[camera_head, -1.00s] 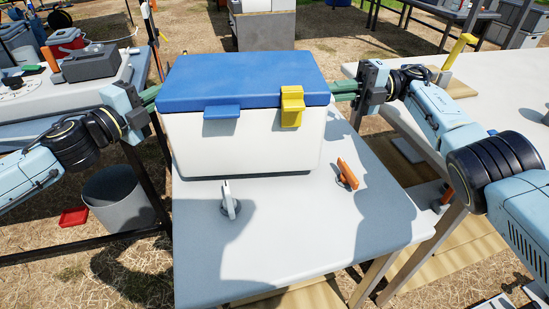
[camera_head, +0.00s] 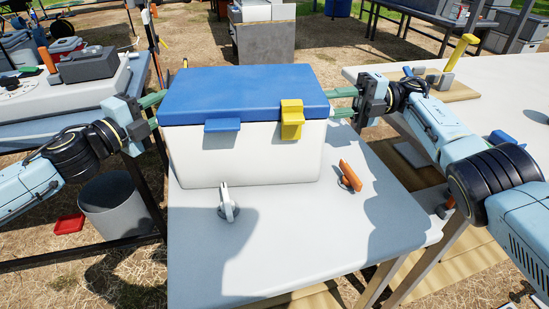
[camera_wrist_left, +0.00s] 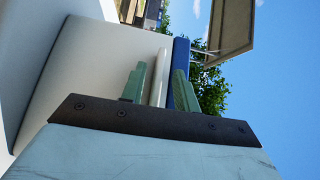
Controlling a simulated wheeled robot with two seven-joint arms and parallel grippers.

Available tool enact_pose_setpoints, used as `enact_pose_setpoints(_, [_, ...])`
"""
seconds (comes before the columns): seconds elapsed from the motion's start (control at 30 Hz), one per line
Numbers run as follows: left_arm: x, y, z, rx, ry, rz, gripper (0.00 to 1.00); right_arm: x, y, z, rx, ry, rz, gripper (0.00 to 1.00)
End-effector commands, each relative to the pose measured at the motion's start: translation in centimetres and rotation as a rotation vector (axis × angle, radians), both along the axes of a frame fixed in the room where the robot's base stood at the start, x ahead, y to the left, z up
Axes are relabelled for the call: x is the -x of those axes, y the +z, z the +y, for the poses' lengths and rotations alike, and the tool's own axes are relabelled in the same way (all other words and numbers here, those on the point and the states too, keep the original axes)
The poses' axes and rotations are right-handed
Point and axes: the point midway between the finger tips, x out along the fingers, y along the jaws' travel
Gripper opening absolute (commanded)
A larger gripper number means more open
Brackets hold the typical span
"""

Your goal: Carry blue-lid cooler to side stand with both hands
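The cooler (camera_head: 245,150), white with a blue lid (camera_head: 240,92), sits upright on a light grey stand top (camera_head: 280,245). A yellow latch and a blue latch show on its front. My left gripper (camera_head: 151,110) is at its left side, its green fingers spread apart. In the left wrist view the fingers (camera_wrist_left: 160,85) stand on either side of a white bar (camera_wrist_left: 158,78), probably the cooler's handle, with a gap visible. My right gripper (camera_head: 343,102) is at the right side, fingers also spread. The right handle is not clearly visible.
A white clamp-like item (camera_head: 228,205) and an orange-handled item (camera_head: 349,176) lie close to the cooler's front. The stand's front area is clear. A long table (camera_head: 480,110) is on the right; a loaded table (camera_head: 85,100) and a grey bin (camera_head: 118,207) are on the left.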

Motion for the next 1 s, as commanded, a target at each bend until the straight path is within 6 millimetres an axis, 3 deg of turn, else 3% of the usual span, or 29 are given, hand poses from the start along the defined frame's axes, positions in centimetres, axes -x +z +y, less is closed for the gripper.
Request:
enact_pose_setpoints(0.07, [0.0, 0.0, 0.0, 0.000, 0.000, 0.000, 0.31, 0.0, 0.0, 0.0, 0.000, 0.000, 0.000, 0.31])
enact_pose_setpoints(0.33, [0.0, 0.0, 0.0, 0.000, 0.000, 0.000, 0.66, 0.0, 0.0, 0.0, 0.000, 0.000, 0.000, 0.31])
enact_pose_setpoints(0.73, [0.5, -0.1, 0.4, 0.000, 0.001, 0.002, 0.67, 0.0, 0.0, 0.0, 0.000, 0.000, 0.000, 0.31])
enact_pose_setpoints(1.0, [3.6, -0.3, 2.4, 0.000, 0.002, 0.006, 0.67, 0.0, 0.0, 0.0, 0.000, 0.000, 0.000, 0.31])
